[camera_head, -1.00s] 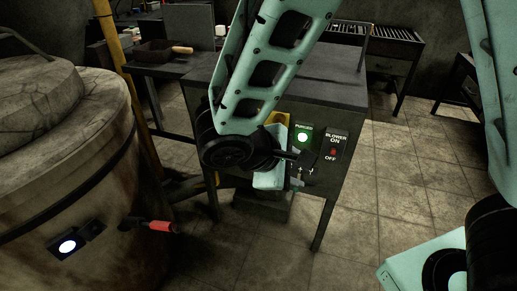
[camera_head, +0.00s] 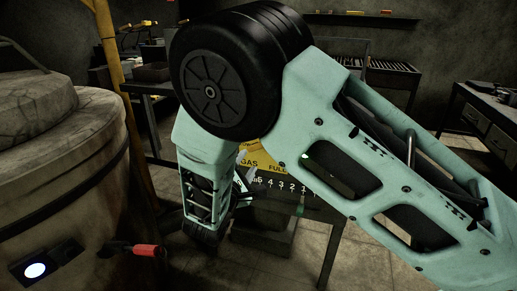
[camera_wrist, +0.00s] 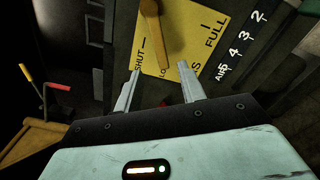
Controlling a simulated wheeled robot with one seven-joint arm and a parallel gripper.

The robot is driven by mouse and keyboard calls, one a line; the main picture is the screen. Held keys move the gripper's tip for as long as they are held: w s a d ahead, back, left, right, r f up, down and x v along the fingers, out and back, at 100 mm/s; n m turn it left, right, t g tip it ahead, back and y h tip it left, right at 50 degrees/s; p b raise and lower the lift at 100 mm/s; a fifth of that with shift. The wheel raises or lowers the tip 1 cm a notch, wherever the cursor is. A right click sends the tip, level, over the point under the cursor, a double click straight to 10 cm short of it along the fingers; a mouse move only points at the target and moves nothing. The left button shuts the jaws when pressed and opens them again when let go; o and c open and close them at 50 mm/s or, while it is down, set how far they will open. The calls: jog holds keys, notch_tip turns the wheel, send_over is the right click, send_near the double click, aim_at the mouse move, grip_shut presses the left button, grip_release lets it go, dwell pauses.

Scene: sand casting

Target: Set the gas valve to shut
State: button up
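The gas valve's yellow plate (camera_wrist: 199,43), marked SHUT on the left and FULL on the right, fills the top middle of the wrist view. Its yellow-orange lever (camera_wrist: 152,25) lies between the two marks, nearer the SHUT side. My gripper (camera_wrist: 160,69) is open and empty, its two fingers apart in front of the plate's lower part. I see no contact with the lever. In the head view, part of the plate (camera_head: 262,161) shows with GAS and FULL; my arm hides the lever and much of the panel. My gripper's fingertips are hard to make out there.
A numbered air scale (camera_wrist: 241,45) sits right of the plate. In the head view, a large round furnace (camera_head: 65,180) with a red-handled lever (camera_head: 149,250) stands at left. A yellow post (camera_head: 108,50) rises behind it. Red and yellow handles (camera_wrist: 57,86) show at the wrist view's left.

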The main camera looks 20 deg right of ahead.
aim_at(258, 147)
jog(key=x, duration=1)
jog(key=shift+w+d+b, duration=0.2)
jog(key=shift+b, duration=0.2)
grip_shut()
